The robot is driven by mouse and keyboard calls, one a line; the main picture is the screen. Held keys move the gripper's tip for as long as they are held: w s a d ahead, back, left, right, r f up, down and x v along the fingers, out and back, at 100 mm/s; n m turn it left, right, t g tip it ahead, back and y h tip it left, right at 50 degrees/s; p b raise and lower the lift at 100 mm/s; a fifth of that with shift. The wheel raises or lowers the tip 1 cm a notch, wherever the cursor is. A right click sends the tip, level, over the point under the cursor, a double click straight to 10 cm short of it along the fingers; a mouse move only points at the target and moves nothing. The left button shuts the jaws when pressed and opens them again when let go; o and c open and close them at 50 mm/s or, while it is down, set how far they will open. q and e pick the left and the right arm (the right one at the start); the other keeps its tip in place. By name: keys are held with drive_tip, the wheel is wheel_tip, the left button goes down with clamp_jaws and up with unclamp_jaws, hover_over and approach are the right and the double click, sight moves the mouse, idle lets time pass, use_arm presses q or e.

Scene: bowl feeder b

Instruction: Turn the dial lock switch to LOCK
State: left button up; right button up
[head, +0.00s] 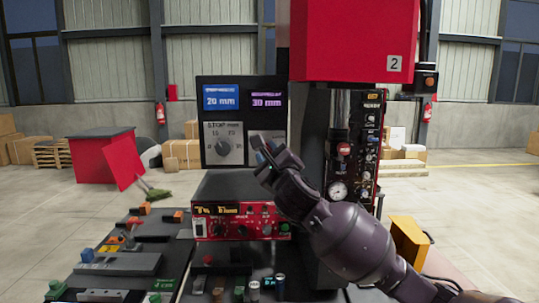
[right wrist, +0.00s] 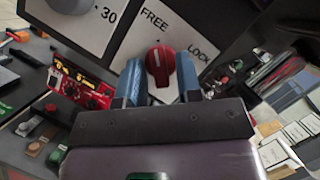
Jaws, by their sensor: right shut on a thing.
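The red dial lock switch (right wrist: 160,67) shows in the right wrist view on a pale plate (right wrist: 135,38) marked FREE and LOCK. A pale mark on the knob appears to point up, towards the FREE side rather than towards LOCK at the right. My right gripper (right wrist: 161,73) has its blue fingers on both sides of the knob and is shut on it. In the head view my right gripper (head: 262,147) is at the right part of the dark panel and hides the switch. My left gripper is in neither view.
A STOP dial (head: 222,144) sits left of the switch, below 20 mm and 30 mm displays (head: 221,98). Below is a red control box (head: 240,224). A gauge panel (head: 366,150) and red machine head (head: 350,40) stand right. Switches and small parts cover the bench (head: 120,262).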

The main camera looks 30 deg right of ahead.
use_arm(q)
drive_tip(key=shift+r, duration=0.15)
